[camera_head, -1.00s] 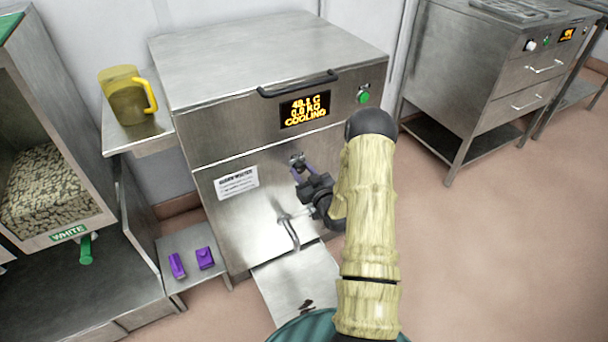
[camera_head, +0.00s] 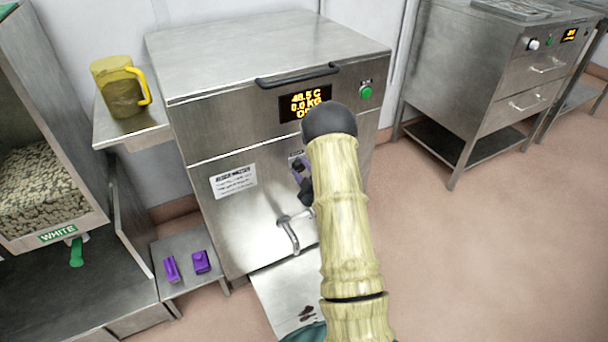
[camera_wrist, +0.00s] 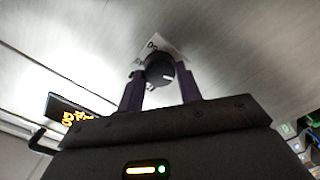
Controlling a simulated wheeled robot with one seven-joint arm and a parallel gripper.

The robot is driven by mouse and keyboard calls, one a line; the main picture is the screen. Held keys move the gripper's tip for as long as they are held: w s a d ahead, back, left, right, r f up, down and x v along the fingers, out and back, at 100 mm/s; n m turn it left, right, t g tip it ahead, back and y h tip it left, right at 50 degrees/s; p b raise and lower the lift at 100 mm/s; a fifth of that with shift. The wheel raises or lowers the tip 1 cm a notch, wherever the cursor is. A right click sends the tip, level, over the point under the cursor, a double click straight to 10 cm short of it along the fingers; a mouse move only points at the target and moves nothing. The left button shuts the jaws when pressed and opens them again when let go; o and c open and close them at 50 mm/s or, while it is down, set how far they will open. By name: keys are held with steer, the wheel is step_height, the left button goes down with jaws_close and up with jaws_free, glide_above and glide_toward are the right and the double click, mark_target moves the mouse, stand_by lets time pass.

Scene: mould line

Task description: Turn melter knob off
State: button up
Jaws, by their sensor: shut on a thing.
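The melter (camera_head: 262,55) is a steel cabinet with a lit display (camera_head: 303,104) reading about 48.5 C and 0.0 KG; my arm covers part of its last line. In the wrist view the black melter knob (camera_wrist: 159,72) sits on the steel front, in front of a small white label. My gripper (camera_wrist: 160,88) has its two purple fingers on either side of the knob, shut on it. In the head view my arm hides the knob and most of my gripper (camera_head: 300,170).
A bent spout (camera_head: 288,236) sticks out below the knob. A green button (camera_head: 365,92) is at the melter's upper right. A yellow jug (camera_head: 118,88) stands on a side shelf. Purple items (camera_head: 200,262) lie on a low shelf. Open floor is at right.

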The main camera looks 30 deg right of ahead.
steer(key=shift+s+f+n, duration=0.1)
steer(key=shift+f+n, duration=0.1)
steer(key=shift+n, duration=0.4)
steer(key=shift+b, duration=0.3)
steer(key=o, duration=1)
steer(key=shift+r, duration=0.1)
